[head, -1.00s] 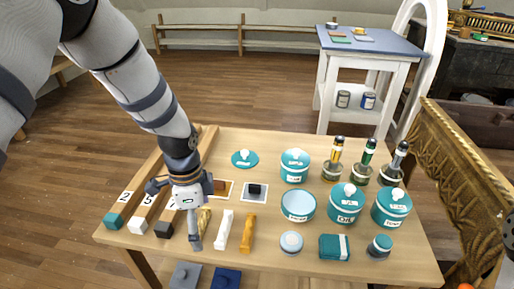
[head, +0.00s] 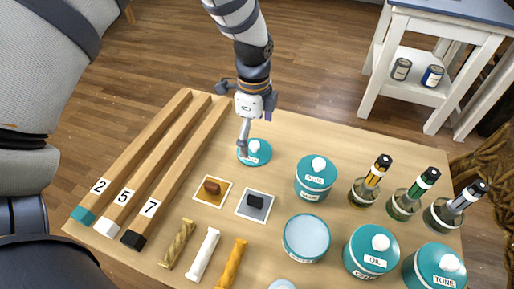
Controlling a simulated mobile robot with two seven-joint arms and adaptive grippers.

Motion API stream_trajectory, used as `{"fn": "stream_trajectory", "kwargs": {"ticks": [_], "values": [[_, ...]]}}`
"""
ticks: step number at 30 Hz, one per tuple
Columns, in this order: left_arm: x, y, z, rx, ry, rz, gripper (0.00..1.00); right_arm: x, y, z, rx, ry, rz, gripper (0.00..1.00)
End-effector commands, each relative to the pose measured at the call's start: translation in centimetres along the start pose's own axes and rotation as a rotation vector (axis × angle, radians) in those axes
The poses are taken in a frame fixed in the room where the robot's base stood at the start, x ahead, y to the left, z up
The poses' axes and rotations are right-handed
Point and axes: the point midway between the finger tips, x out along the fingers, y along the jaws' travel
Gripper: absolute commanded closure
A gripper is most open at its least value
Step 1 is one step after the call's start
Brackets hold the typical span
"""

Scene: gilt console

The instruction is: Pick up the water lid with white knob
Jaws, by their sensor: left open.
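The teal lid with a white knob (head: 261,158) lies flat on the wooden table, apart from the jars; its label is too small to read surely. My left gripper (head: 247,138) is open over the lid, pointing down. One finger reaches down by the lid's left side, close to the knob; I cannot tell whether it touches. Part of the lid's far left is hidden behind that finger. My right gripper is not in view.
An open teal jar (head: 306,238) stands nearer, right of the lid. A lidded teal jar (head: 316,180) stands to its right. Numbered wooden bars (head: 150,165) lie left.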

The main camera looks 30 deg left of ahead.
Motion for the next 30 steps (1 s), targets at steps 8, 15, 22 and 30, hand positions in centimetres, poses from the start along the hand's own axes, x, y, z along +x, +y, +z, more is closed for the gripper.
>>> {"fn": "stream_trajectory", "kwargs": {"ticks": [8,15,22,30], "values": [[4.8,-0.7,0.4,0.0,-0.001,0.001,0.0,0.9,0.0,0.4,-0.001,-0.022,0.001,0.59],[5.0,-0.8,0.4,-0.001,0.0,-0.004,0.0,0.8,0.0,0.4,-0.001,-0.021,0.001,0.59],[5.0,-0.8,0.4,-0.001,0.0,-0.003,0.48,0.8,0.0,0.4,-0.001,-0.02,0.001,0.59],[5.1,-0.7,0.4,-0.001,0.0,-0.002,1.0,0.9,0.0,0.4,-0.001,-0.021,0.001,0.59]]}}
